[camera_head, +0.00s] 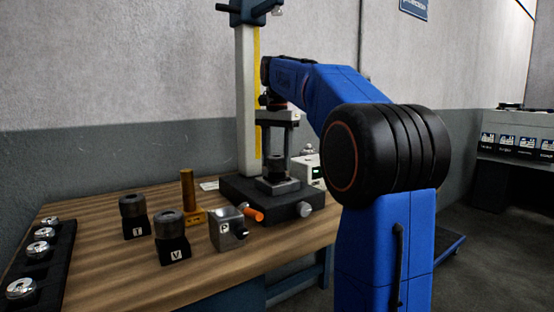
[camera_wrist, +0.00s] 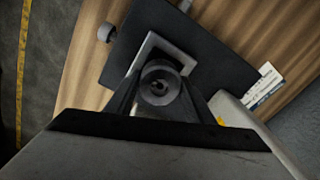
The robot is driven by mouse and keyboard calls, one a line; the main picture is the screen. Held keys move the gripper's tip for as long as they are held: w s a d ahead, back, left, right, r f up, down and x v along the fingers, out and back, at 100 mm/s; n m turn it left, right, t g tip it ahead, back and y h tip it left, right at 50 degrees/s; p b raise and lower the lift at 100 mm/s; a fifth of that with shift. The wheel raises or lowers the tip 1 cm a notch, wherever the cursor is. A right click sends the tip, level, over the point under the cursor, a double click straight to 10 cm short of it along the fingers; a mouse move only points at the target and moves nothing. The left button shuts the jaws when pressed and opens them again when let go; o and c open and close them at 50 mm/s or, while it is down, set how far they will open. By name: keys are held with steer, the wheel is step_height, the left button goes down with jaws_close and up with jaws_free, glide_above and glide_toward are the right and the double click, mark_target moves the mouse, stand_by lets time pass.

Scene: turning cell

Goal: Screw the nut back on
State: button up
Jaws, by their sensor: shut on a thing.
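A dark round part (camera_head: 276,163) with a hollow centre stands upright on a square block (camera_head: 277,185) on the black base of the column stand. I take this part to be the nut, but cannot be sure. In the wrist view the round part (camera_wrist: 160,84) sits between the two fingers of my gripper (camera_wrist: 161,97), above a light square frame (camera_wrist: 181,55). My gripper (camera_head: 276,155) points down over the stand and is shut on the round part. Threads, and whatever lies under the part, are hidden.
Dark cylinders stand in holders marked T (camera_head: 134,216) and V (camera_head: 171,237). A brass post (camera_head: 188,190), a metal block marked P (camera_head: 227,231) and an orange handle (camera_head: 254,213) are nearby. The stand's column (camera_head: 247,100) rises close to my gripper. A black rack (camera_head: 42,258) lies left.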

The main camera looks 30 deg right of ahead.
steer(key=shift+m, duration=2)
steer(key=o, duration=1.2)
steer(key=shift+o, duration=0.2)
steer(key=shift+r, duration=3.75)
